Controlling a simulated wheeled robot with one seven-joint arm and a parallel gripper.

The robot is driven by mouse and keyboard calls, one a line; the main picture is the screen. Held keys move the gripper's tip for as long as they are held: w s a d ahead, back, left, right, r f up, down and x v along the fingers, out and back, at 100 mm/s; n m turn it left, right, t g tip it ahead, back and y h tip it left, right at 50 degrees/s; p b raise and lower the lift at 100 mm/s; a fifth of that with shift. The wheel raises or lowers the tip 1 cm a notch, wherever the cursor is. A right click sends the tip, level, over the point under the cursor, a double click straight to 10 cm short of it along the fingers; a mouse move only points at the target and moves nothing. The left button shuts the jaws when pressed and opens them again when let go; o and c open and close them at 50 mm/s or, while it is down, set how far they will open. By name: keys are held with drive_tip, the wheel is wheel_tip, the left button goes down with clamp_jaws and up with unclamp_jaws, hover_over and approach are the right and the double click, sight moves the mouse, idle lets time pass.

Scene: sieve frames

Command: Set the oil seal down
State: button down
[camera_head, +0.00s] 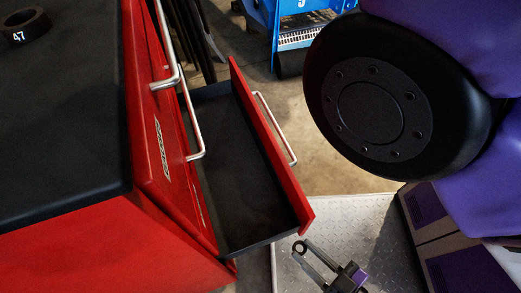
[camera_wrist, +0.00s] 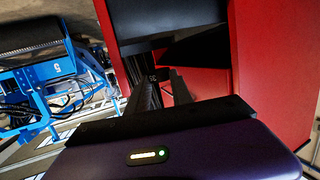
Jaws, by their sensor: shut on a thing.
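A small black ring, the oil seal (camera_head: 299,247), is between my fingertips. In the wrist view it is a dark piece with pale marking (camera_wrist: 152,76), mostly hidden by the fingers. My gripper (camera_head: 305,253) is shut on it, just outside the front right corner of the open drawer (camera_head: 240,165). The drawer has a red front, a silver handle and a dark, empty-looking tray. In the wrist view my gripper (camera_wrist: 158,90) points toward the red cabinet.
The red tool cabinet (camera_head: 60,235) has a black top carrying a black ring marked 47 (camera_head: 28,27). Above the open drawer are closed drawers with silver handles (camera_head: 190,110). A blue machine (camera_head: 290,22) stands at the back. Bare floor (camera_head: 335,165) lies right of the drawer.

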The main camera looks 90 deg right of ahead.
drive_tip(key=w+d+r+b+x, duration=0.1)
drive_tip(key=r+b+x, duration=0.25)
drive_tip(key=x, duration=1.85)
drive_tip(key=d+r+b+x, duration=0.15)
drive_tip(key=r+x, duration=0.35)
drive_tip(key=x, duration=1.6)
drive_tip(key=f+b, duration=0.4)
drive_tip(key=b, duration=0.1)
drive_tip(key=f+b, duration=0.2)
drive_tip(key=shift+w+a+f+b, duration=0.15)
drive_tip(key=shift+a+f+b, duration=0.15)
drive_tip(key=shift+f+b, duration=0.05)
drive_tip(key=shift+f, duration=0.1)
drive_tip(key=shift+f, duration=0.35)
drive_tip(key=shift+f, duration=0.1)
